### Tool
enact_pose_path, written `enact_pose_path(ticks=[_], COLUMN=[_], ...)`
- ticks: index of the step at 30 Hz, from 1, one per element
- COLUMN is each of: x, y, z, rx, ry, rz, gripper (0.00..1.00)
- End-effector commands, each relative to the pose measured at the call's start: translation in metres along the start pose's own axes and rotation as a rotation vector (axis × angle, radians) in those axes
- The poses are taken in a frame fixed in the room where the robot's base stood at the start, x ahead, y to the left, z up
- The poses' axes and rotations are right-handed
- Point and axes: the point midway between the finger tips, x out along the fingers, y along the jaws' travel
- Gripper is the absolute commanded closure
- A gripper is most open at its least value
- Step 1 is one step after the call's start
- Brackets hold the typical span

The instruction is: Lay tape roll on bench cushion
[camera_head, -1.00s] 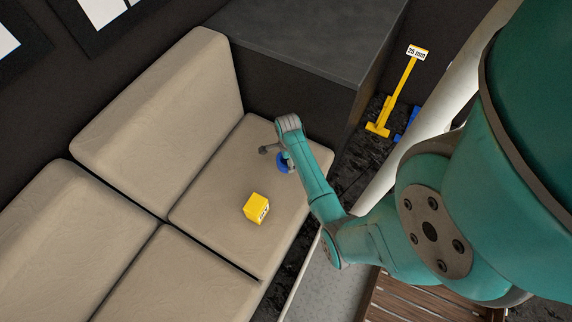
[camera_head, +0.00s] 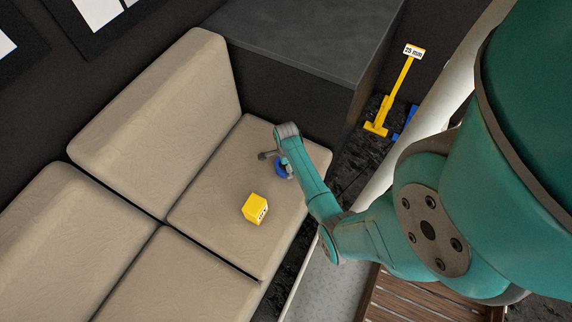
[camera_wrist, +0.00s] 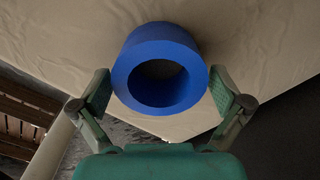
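The tape roll (camera_wrist: 160,38) is a thick blue ring. In the wrist view it sits against the beige bench cushion (camera_wrist: 262,40), its open end facing the camera. It also shows as a small blue ring in the head view (camera_head: 280,170), partly covered by my gripper (camera_head: 286,165). In the wrist view the two fingers of my gripper (camera_wrist: 161,88) are spread on either side of the roll, with thin gaps. The roll appears to rest on the bench cushion (camera_head: 215,190), near its right side; the contact underneath is hidden.
A yellow box (camera_head: 255,208) lies on the same cushion, left of and below my gripper. Backrest cushions (camera_head: 155,120) stand behind. A dark cabinet (camera_head: 300,40) borders the cushion's upper right. A yellow stand with a "25 mm" label (camera_head: 403,80) is beyond it.

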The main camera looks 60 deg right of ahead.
Motion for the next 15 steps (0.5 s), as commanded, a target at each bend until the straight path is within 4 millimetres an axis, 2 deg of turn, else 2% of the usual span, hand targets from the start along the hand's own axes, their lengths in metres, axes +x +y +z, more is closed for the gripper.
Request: enact_pose_path(ticks=[8, 11, 15], x=[-0.007, -0.02, -0.047], y=[-0.001, -0.001, -0.001], z=[0.0, 0.0, 0.0], rx=[0.0, 0.0, 0.0], ry=[0.0, 0.0, 0.0], rz=[-0.002, -0.003, -0.004], gripper=[0.0, 0.0, 0.0])
